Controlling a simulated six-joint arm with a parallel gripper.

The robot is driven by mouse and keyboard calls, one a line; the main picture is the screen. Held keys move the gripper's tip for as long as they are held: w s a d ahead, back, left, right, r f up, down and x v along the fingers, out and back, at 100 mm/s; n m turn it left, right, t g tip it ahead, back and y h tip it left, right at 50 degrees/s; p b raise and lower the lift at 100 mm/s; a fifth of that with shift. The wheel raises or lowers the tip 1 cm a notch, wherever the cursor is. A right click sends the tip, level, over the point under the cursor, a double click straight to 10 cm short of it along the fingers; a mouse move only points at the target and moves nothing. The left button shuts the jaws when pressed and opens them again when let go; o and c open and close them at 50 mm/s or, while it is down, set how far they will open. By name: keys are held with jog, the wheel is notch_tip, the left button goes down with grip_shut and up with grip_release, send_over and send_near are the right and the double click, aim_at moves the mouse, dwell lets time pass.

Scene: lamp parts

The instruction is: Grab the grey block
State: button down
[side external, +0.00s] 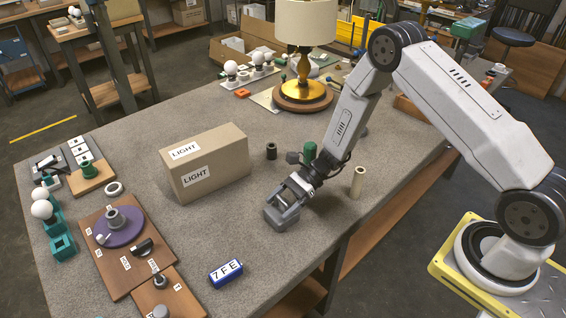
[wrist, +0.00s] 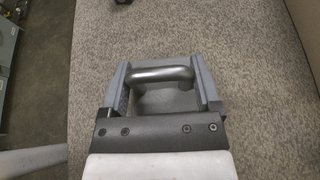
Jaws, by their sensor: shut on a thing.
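The grey block (side external: 283,217) is on the speckled table near its front edge, in the middle of the side external view. My gripper (side external: 295,195) is over it from above, with its jaws shut on it. In the wrist view the grey block (wrist: 170,97), with a rounded metallic handle-like bar (wrist: 165,76), sits between the two jaws of my gripper (wrist: 163,85). The jaws hide part of its sides. I cannot tell whether its underside touches the table.
A cardboard box marked LIGHT (side external: 205,165) stands to the left. A blue 7FE block (side external: 226,272) lies toward the front. A cream cylinder (side external: 357,182), a green cylinder (side external: 310,151) and a dark cylinder (side external: 271,151) stand close by. A lamp (side external: 304,60) is at the back.

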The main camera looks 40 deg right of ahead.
jog(key=shift+w+r, duration=0.1)
jog(key=shift+r, duration=0.2)
jog(key=shift+r, duration=1.1)
jog(key=s+d+r, duration=0.2)
jog(key=s+r, duration=0.8)
jog(key=s, duration=0.4)
jog(key=shift+d+r, duration=0.15)
jog(key=shift+d, duration=0.15)
jog(key=shift+w, duration=0.2)
